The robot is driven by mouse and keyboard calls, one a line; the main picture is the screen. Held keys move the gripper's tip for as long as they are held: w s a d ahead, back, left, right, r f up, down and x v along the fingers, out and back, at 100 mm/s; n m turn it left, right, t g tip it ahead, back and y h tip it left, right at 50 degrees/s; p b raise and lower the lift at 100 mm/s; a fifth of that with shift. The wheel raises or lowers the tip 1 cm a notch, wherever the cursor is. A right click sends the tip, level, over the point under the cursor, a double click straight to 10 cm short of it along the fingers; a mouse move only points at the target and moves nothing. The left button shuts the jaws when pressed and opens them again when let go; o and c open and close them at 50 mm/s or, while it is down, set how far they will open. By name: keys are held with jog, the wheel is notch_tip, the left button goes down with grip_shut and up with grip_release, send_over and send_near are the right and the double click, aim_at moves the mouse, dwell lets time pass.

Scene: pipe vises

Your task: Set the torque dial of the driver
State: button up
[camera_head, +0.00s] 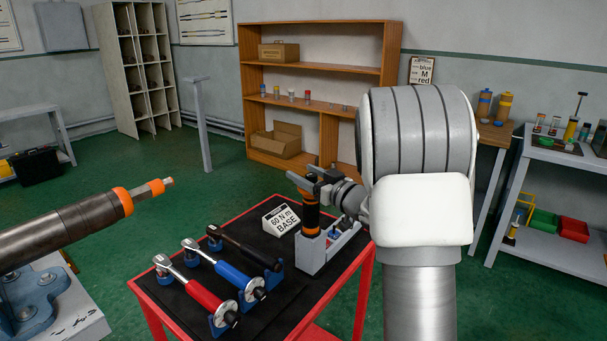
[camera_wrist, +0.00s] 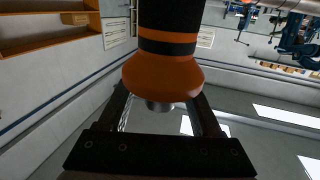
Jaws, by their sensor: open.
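The driver (camera_head: 311,213), black with orange bands, stands upright in a grey holder (camera_head: 309,256) on the cart. My gripper (camera_head: 306,178) is at the driver's upper end, with its fingers roughly level. In the wrist view the driver's flared orange end (camera_wrist: 162,76) and a black section with an orange band fill the middle. My open fingers (camera_wrist: 160,100) lie on either side of the orange end. Whether they touch it cannot be told. A small metal tip shows below the flare. The dial's markings cannot be read.
A sign (camera_head: 283,219) reading "60 N m BASE" stands left of the driver. Red (camera_head: 195,288), blue (camera_head: 223,270) and black (camera_head: 246,248) wrenches lie in stands on the red-edged cart (camera_head: 156,318). A large pipe (camera_head: 75,228) in a vise is at the left.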

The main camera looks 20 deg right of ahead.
jog(key=shift+w+a, duration=0.15)
jog(key=shift+w, duration=0.15)
grip_shut()
jog(key=shift+f+m+h+b, duration=0.1)
jog(key=shift+m+h+b, duration=0.2)
jog(key=shift+h+b, duration=0.15)
